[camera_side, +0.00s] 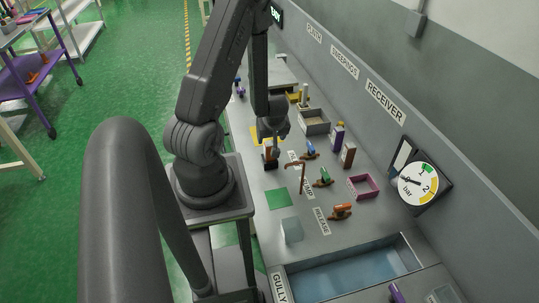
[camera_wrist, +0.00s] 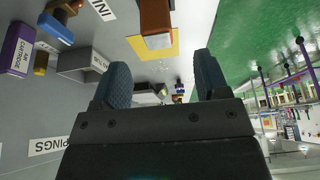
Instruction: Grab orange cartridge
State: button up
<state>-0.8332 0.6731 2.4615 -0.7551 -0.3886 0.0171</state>
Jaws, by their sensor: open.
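My gripper (camera_side: 271,138) points down over the left part of the bench. In the wrist view its two dark fingers (camera_wrist: 161,78) are wide apart with nothing between them. A brown-orange block (camera_wrist: 156,20), which looks like the orange cartridge, stands on a yellow square (camera_wrist: 174,48) at the top of the wrist view, beyond the fingertips. In the side view an orange-brown block (camera_side: 270,153) with a dark base shows just below my gripper. I cannot tell from the side view whether the fingers touch it.
A purple cartridge (camera_side: 338,138) and a brown block (camera_side: 348,154) stand to the right. Nearby are a grey tray (camera_side: 314,127), a pink open box (camera_side: 363,194), valves with coloured handles (camera_side: 341,211), a thin brown stand (camera_side: 302,178) and a pale translucent block (camera_side: 292,231). A water-filled gully (camera_side: 350,275) lies in front.

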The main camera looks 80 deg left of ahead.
aim_at(270, 144)
jog(key=x, duration=0.9)
jog(key=shift+w, duration=0.1)
jog(key=c, duration=1)
